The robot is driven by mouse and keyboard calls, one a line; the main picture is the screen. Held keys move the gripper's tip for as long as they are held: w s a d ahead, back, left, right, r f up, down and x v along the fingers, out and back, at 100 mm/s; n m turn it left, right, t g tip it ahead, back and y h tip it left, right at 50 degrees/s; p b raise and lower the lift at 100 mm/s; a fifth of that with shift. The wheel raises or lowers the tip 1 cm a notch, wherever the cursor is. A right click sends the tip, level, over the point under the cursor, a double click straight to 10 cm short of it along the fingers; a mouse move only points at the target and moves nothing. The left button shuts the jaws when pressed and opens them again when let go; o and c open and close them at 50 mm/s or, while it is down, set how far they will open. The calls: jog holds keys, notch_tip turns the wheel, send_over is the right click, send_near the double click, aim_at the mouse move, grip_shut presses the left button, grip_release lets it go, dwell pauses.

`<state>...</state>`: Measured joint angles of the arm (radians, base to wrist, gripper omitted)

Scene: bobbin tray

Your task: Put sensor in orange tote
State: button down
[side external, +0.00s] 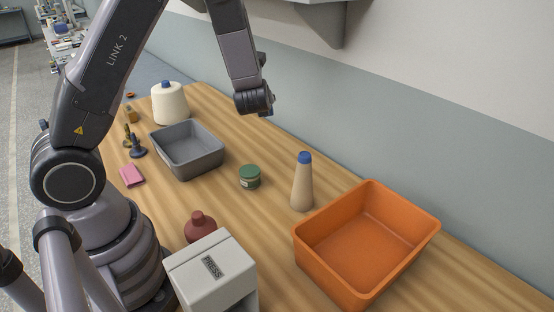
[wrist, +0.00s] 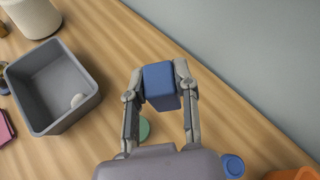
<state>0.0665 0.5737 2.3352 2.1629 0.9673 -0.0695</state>
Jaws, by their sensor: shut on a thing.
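My gripper (wrist: 159,85) is shut on a blue block-shaped thing (wrist: 161,83), which I take to be the sensor, held between the two fingertips in the wrist view. It is held above the table. In the side external view I cannot make out the fingers or the held block. The orange tote (side external: 302,262) stands at the right front in the side external view, and its inside looks empty. Only a corner of the orange tote (wrist: 293,174) shows at the bottom right of the wrist view, apart from the gripper.
A tan bottle with a blue cap (side external: 302,185) stands beside the orange tote. A green-lidded jar (side external: 250,177) stands left of it. A wall runs behind.

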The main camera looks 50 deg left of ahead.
jog(key=d+r+m+t+h, duration=0.3)
jog(key=d+r+m+h, duration=0.3)
jog(key=d, duration=0.4)
jog(key=n+g+y, duration=0.7)
jog(key=y, duration=0.2)
send_over(244, 231)
notch_tip(244, 231, down, 12)
notch_tip(244, 231, down, 12)
jog(key=shift+r, duration=0.1)
jog(key=shift+f, duration=2.7)
jog(key=shift+f, duration=0.1)
jog(key=c, duration=0.9)
grip_release()
jog(key=shift+o, duration=0.2)
